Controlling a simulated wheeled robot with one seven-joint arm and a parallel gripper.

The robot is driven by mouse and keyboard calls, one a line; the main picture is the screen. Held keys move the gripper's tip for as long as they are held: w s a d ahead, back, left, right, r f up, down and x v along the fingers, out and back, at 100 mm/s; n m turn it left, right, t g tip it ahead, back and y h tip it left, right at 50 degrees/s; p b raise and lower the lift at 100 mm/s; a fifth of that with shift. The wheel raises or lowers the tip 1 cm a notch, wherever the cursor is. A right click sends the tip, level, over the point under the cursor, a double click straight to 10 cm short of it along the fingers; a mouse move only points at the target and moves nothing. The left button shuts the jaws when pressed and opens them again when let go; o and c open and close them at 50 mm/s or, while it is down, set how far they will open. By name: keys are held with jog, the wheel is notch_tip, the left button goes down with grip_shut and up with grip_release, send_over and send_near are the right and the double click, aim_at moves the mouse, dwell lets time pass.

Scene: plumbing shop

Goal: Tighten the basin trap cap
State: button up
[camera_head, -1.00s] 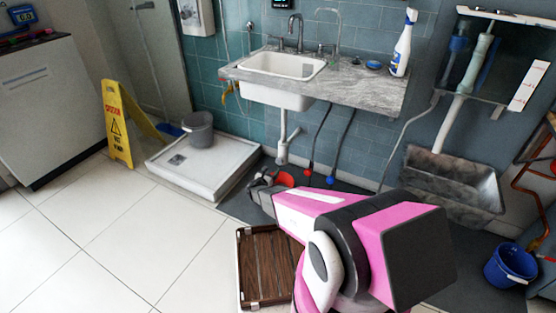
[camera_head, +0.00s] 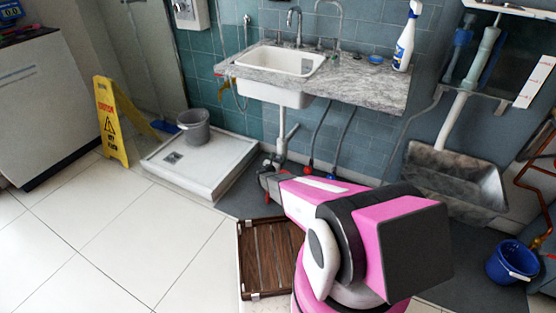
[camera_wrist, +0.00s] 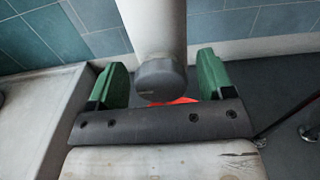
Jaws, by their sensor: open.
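The basin trap is a white vertical pipe (camera_head: 282,132) under the basin (camera_head: 283,65). In the wrist view the pipe (camera_wrist: 152,28) comes down from the top, and its dark grey cap (camera_wrist: 160,80) is at its lower end. My gripper (camera_wrist: 158,84) is open, with one green finger on each side of the cap. In the head view my arm reaches under the basin, and the cap is hidden or too small to make out there.
The white shower tray (camera_head: 200,160) with a grey bucket (camera_head: 193,127) is left of the trap. Two dark hoses (camera_head: 338,135) hang to the right. A brown slatted wooden mat (camera_head: 268,258) lies in front.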

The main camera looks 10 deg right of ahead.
jog(key=c, duration=0.9)
jog(key=shift+m, duration=0.3)
jog(key=m, duration=0.3)
jog(key=shift+s+d+m, duration=0.1)
jog(key=shift+m, duration=0.2)
jog(key=m, duration=0.4)
jog(key=shift+f+m, duration=0.1)
jog(key=shift+m, duration=0.2)
jog(key=m, duration=0.3)
jog(key=shift+s+d+m, duration=0.1)
jog(key=shift+m, duration=0.2)
jog(key=shift+f+m, duration=0.15)
jog(key=shift+m, duration=1.95)
